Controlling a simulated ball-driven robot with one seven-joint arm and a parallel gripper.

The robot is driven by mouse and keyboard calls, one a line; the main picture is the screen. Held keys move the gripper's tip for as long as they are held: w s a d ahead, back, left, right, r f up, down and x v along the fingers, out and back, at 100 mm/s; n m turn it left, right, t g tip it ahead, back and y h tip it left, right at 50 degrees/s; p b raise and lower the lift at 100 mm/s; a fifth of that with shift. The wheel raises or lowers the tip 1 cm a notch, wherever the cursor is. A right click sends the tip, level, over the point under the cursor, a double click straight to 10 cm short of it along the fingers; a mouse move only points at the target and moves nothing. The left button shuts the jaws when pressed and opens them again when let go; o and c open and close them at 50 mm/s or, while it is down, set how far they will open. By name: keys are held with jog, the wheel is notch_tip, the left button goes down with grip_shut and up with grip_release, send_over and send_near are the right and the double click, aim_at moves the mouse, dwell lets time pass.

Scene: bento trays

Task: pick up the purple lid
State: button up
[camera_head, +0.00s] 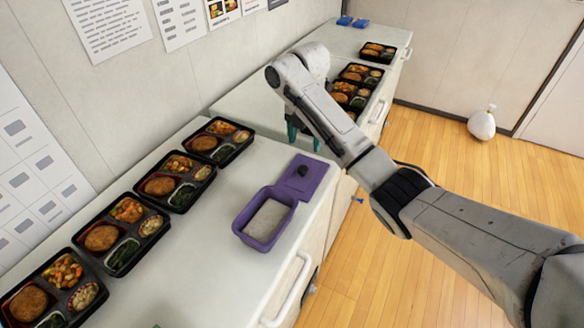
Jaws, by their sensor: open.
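The purple lid (296,187) lies flat on the white counter near its front edge, with a dark knob on top. It lies just beyond an open purple box (240,222) filled with something white, perhaps rice. My gripper (303,146) is a little beyond the lid in the picture, partly hidden behind my own arm. Its teal fingers are open and point down. I see nothing between them, and it appears apart from the lid.
Several black bento trays (124,270) with food line the wall side of the counter (195,262). More trays (355,101) stand on the far counter. Blue items (344,20) lie at its end. A white bag (481,125) sits on the wooden floor.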

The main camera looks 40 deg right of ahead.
aim_at(303, 168)
jog(key=f+b, duration=0.1)
jog(key=f, duration=0.1)
jog(key=f+b, duration=0.1)
jog(key=shift+w+b, duration=0.25)
jog(key=shift+b, duration=0.1)
jog(key=shift+s+f+p, duration=0.1)
jog(key=shift+f+p, duration=0.9)
jog(key=shift+f, duration=2.85)
jog(key=c, duration=1.1)
